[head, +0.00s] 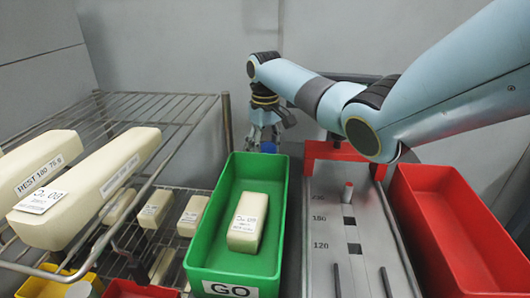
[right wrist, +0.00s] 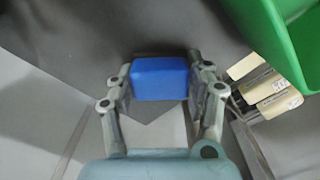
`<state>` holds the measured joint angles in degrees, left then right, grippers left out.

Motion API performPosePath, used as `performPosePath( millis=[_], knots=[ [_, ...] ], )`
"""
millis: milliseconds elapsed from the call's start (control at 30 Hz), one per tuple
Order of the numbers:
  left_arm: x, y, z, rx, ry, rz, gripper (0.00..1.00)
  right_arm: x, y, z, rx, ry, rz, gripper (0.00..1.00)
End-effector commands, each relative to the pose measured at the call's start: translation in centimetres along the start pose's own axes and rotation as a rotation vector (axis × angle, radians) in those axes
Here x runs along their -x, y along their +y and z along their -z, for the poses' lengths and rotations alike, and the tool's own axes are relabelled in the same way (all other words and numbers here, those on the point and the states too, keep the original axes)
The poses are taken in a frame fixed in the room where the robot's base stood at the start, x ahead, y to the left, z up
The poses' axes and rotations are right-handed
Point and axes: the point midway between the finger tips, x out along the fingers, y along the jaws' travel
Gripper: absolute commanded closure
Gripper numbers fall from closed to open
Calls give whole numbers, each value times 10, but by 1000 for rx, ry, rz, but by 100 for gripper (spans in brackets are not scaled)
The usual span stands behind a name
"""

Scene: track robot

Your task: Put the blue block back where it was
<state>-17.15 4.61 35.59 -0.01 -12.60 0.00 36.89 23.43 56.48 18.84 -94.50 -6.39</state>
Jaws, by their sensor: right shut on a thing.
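The blue block (right wrist: 160,78) sits between the two fingers of my right gripper (right wrist: 159,86) in the right wrist view, and the fingers are shut on its sides. In the head view my right gripper (head: 268,128) points down just beyond the far end of the green bin. Only a small part of the blue block (head: 268,147) shows there, below the fingers and above the bin's far rim. Whether the block touches anything beneath it is hidden. My left gripper is not in view.
The green bin (head: 203,255) marked GO holds a cream block (head: 248,222). A metal track with a small peg (head: 347,192) and a red stand (head: 340,152) lies to its right, then a red bin (head: 445,230). A wire rack (head: 185,108) with cream blocks stands left.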

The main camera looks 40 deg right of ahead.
Motion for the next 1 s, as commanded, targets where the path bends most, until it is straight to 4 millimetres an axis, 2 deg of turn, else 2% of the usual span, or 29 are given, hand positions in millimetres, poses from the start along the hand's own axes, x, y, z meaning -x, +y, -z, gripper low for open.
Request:
performPosePath(
  millis=[67, 367, 400, 567, 867, 1000],
  knots=[
    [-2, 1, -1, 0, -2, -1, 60, -6, 0, 0, 0, 0, 0, 78],
    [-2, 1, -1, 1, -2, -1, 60, -8, 0, 0, 0, 0, 0, 78],
    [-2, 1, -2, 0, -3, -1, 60, -8, 0, 0, 0, 1, -1, 45],
    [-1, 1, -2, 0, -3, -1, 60, -8, 0, 0, 0, 1, 0, 25],
    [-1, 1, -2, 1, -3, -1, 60, -5, 0, 0, 0, 1, -1, 25],
    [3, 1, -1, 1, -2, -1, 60, 12, 0, 1, 1, 4, -1, 25]
  ],
)
